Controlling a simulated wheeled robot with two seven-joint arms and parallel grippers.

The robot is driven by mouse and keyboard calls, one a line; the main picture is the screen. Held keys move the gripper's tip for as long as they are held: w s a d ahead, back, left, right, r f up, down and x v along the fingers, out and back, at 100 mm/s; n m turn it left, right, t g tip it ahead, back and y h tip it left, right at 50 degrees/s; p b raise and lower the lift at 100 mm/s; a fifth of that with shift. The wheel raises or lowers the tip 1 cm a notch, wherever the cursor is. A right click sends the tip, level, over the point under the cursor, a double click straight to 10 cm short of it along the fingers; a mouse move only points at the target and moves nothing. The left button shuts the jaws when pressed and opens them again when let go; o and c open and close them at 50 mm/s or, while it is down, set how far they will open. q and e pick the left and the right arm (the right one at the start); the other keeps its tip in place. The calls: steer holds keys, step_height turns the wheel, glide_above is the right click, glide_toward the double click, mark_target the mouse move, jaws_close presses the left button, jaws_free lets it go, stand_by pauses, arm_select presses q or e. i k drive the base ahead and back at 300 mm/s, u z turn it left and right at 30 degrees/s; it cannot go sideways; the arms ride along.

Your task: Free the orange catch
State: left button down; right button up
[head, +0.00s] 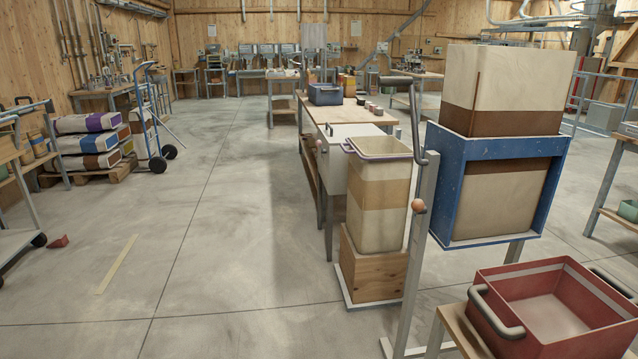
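A small orange rounded piece (418,205) sits on the light grey upright post (421,250), right of the tall cream-and-tan bin. I cannot tell for sure that it is the orange catch. A dark grey bent crank handle (415,112) rises above it near the top of the post. How the orange piece is joined to the post is too small to tell. Neither of my grippers is in view.
The cream-and-tan bin (378,210) stands on a wooden block (371,268). A blue-framed hopper (500,185) stands right of the post. A red tub (550,310) is at the front right. The grey floor (225,230) at left centre is mostly clear.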

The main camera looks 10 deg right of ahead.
mark_target(417, 205)
steer(key=z, duration=0.1)
steer(key=i, duration=1.2)
steer(key=z, duration=0.95)
steer(key=i, duration=0.3)
steer(key=z, duration=0.25)
